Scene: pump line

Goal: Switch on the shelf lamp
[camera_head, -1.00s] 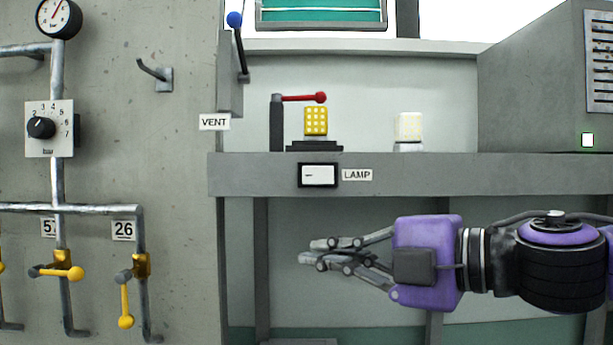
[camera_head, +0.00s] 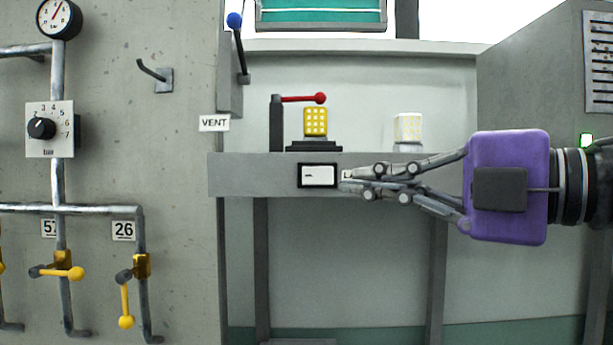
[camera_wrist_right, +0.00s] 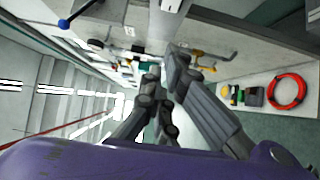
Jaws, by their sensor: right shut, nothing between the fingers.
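The lamp switch (camera_head: 319,176) is a white rocker in a black frame on the front edge of the grey shelf (camera_head: 250,176). My right gripper (camera_head: 346,184) is shut and empty, with its fingertips just right of the switch, over the LAMP label, which they mostly cover. I cannot tell whether they touch the shelf. On the shelf stand a yellow gridded block (camera_head: 316,121) on a dark base and a pale gridded block (camera_head: 408,127). Which is the lamp is not clear. The right wrist view shows the gripper fingers (camera_wrist_right: 168,78) close up. My left gripper is not in view.
A red-knobbed lever (camera_head: 302,98) stands beside the yellow block. A blue-knobbed lever (camera_head: 237,45) is above the VENT label. Pipes with yellow valve handles (camera_head: 125,300) run down the left wall. A grey cabinet (camera_head: 540,85) is at the right. Space below the shelf is open.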

